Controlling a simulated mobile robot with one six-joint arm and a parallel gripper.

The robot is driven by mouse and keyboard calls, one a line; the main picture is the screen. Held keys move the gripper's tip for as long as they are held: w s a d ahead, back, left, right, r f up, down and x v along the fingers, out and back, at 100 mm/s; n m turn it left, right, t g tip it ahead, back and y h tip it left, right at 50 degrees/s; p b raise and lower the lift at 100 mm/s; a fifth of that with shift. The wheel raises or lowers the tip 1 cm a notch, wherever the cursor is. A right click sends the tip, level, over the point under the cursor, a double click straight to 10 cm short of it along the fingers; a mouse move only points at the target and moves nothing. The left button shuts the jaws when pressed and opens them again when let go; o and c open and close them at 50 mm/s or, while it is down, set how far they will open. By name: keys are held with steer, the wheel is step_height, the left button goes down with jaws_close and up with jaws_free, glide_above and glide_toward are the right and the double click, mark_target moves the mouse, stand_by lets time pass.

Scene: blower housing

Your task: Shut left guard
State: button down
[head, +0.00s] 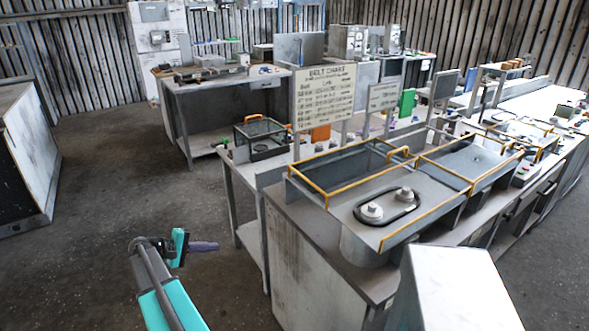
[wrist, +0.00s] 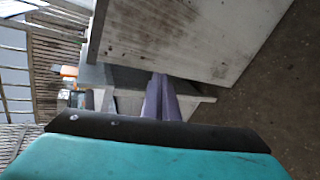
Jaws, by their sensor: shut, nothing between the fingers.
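The left guard (head: 345,168) is a grey cover with yellow edge bars on the near bench in the head view. It appears raised at the back of its housing, with an orange-yellow handle at its upper right. In front of it a belt and two pulleys (head: 388,205) lie uncovered. My gripper (head: 216,246) is at the lower left, over the floor, left of the bench and well apart from the guard. Its purple fingers are together and empty; they also show in the wrist view (wrist: 161,100), which does not clearly show the guard.
A second yellow-edged guard (head: 470,160) is right of the left one. A belt chart sign (head: 324,95) stands behind. The bench's side panel (head: 300,262) lies between my gripper and the housing. Open floor (head: 110,190) is at the left. A workbench (head: 225,90) stands behind.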

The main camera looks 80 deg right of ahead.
steer(key=s+d+r+m+g, duration=0.2)
steer(key=s+d+r, duration=0.3)
steer(key=r, duration=0.3)
steer(key=s+d+r+m+g, duration=0.2)
steer(key=s+d+r, duration=0.4)
steer(key=r, duration=0.3)
steer(key=s+d+r+m+g, duration=0.2)
steer(key=s+d+r, duration=0.3)
steer(key=d+r, duration=0.3)
steer(key=shift+s+r+g, duration=0.25)
steer(key=shift+r+g, duration=0.15)
steer(key=shift+r, duration=0.15)
steer(key=s+d+p, duration=0.1)
steer(key=s+p, duration=0.4)
steer(key=s, duration=0.6)
steer(key=shift+s+d, duration=0.2)
steer(key=shift+d, duration=0.2)
